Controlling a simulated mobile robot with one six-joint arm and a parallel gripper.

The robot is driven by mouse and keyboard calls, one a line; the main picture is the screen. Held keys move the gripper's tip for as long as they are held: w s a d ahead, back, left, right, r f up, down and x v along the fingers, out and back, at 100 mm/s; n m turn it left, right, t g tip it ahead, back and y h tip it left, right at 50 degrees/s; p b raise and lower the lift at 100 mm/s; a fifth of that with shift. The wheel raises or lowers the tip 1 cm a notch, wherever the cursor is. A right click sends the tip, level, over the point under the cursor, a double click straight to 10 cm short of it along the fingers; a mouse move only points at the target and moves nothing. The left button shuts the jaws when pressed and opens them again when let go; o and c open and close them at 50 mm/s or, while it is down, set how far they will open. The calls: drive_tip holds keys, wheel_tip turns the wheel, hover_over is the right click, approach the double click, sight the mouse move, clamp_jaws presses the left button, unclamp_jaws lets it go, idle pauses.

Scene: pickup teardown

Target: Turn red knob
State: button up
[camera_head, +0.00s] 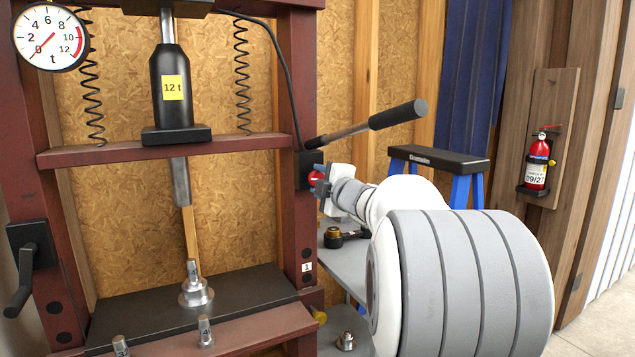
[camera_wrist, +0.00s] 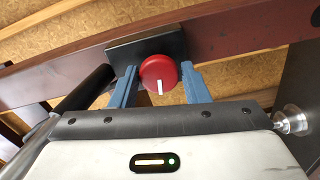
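The red knob (camera_wrist: 159,73) sits on a dark block (camera_wrist: 145,49) on the press frame; its white mark points towards my gripper in the wrist view. In the head view only a bit of the red knob (camera_head: 315,178) shows. My gripper (camera_wrist: 162,82) has its two blue fingers at the knob, one on each side. The left finger is close to the knob's edge, and the right finger is beside its other edge. I cannot tell whether they touch it. In the head view my gripper (camera_head: 322,186) is at the right post, partly hidden by my wrist.
A lever with a black grip (camera_head: 398,114) sticks out above my gripper. The dark red press frame (camera_head: 299,120) stands left. A grey shelf (camera_head: 350,262) with metal parts lies below. A blue-legged stool (camera_head: 440,160) and a fire extinguisher (camera_head: 536,172) are to the right.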

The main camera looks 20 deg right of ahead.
drive_tip(key=o, duration=0.3)
drive_tip(key=shift+o, duration=0.2)
drive_tip(key=s, duration=0.7)
drive_tip(key=shift+s+d, duration=0.15)
drive_tip(key=shift+s, duration=0.25)
